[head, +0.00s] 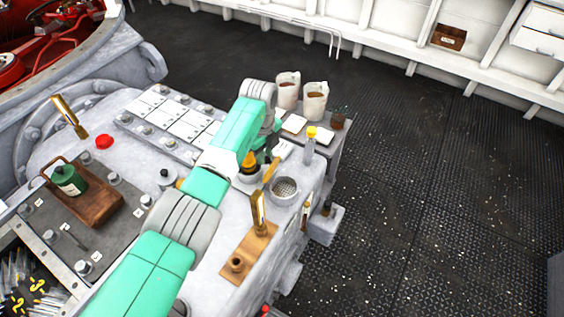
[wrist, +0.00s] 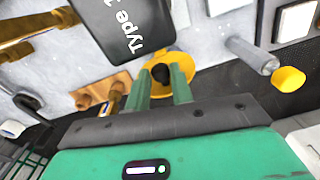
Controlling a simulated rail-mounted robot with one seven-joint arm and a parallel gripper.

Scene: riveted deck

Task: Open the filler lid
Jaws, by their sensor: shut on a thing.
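The filler lid (wrist: 186,62) is a yellow disc with a black knob, seen between and behind my fingertips in the wrist view. In the head view the yellow lid (head: 249,161) shows at the end of my arm, over a pale round neck. My gripper (wrist: 160,80) has its two green fingers around the black knob (wrist: 160,72) and is shut on it. In the head view my gripper (head: 260,157) is partly hidden by my own wrist. I cannot tell whether the lid is seated or lifted.
A round strainer cup (head: 285,190) stands just right of the lid. A black "Type" plate (wrist: 125,28) hangs close above my fingers in the wrist view.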

